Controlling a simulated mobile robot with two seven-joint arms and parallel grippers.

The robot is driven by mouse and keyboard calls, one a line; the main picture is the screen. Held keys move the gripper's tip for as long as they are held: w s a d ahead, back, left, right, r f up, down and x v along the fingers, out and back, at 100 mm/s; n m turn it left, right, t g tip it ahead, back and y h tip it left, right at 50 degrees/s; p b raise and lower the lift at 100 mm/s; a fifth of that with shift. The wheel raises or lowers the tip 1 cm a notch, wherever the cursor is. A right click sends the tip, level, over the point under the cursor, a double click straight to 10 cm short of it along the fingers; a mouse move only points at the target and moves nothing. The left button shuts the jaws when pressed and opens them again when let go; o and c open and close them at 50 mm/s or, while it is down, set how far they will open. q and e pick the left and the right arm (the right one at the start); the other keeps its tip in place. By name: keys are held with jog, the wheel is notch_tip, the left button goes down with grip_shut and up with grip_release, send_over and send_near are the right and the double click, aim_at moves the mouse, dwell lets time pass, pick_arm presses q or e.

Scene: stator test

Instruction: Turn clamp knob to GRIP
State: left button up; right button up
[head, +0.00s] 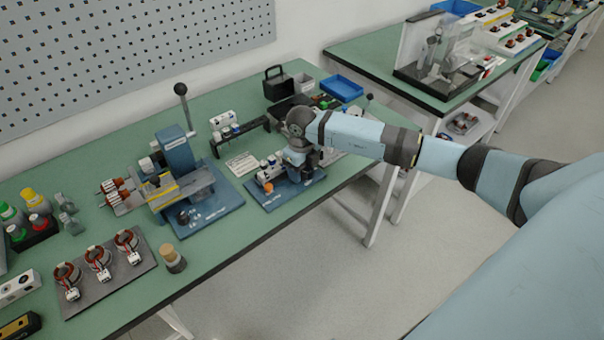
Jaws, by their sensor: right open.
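My right arm reaches in from the right, and its gripper (295,158) points down over a small blue-based fixture (284,196) on the green bench. Its jaws are open; the gripper and wrist hide part of the fixture. I cannot tell whether the fingers touch anything. An orange knob (268,188) stands at the fixture's front left, apart from the gripper. A dark knob (184,217) sits on the base of the larger blue press (178,150) to the left. No GRIP marking is readable, and I cannot tell which knob is the clamp knob. My left gripper is out of view.
A tall black-knobbed lever (181,90) rises from the press. A white card (242,164) and black rack (240,136) lie behind the fixture. A blue tray (342,88) stands at the back right. Several coil parts rest on a grey plate (112,290) at front left.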

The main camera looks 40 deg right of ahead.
jog(key=shift+c, duration=0.2)
jog(key=c, duration=0.7)
jog(key=shift+o, duration=0.2)
jog(key=shift+r+m+p, duration=0.2)
jog(key=shift+m+p, duration=0.4)
jog(key=shift+m, duration=0.4)
jog(key=shift+f+m, duration=0.15)
jog(key=shift+m, duration=0.75)
jog(key=o, duration=0.7)
notch_tip(320, 180, up, 6)
jog(key=p, duration=0.4)
